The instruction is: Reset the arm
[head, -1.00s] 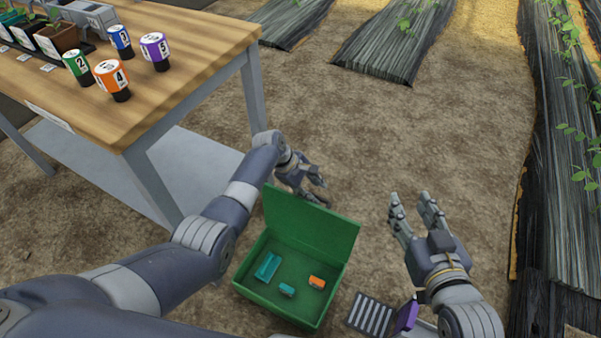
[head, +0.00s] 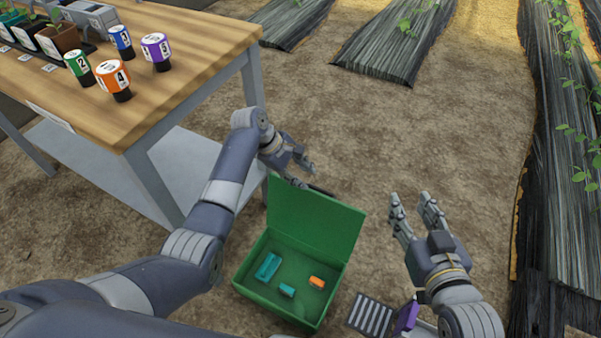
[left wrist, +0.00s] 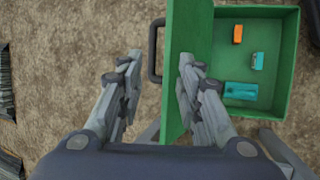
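My left gripper (head: 300,172) is behind the raised lid of the green box in the head view. In the left wrist view my left gripper (left wrist: 157,80) has its two fingers wide apart with nothing between them but ground and part of the lid's edge and handle. My right gripper (head: 416,212) is at the right of the box, fingers apart and empty. The green box (head: 245,284) stands open with its lid (head: 315,228) up; it also shows in the left wrist view (left wrist: 293,60).
Teal pieces (head: 268,266) and an orange piece (head: 316,281) lie in the box. A wooden table (head: 190,50) with numbered bottles, such as the orange one (head: 112,78), stands at left. A purple object (head: 406,316) and a slotted dark panel (head: 371,314) are at lower right. Bare soil lies ahead.

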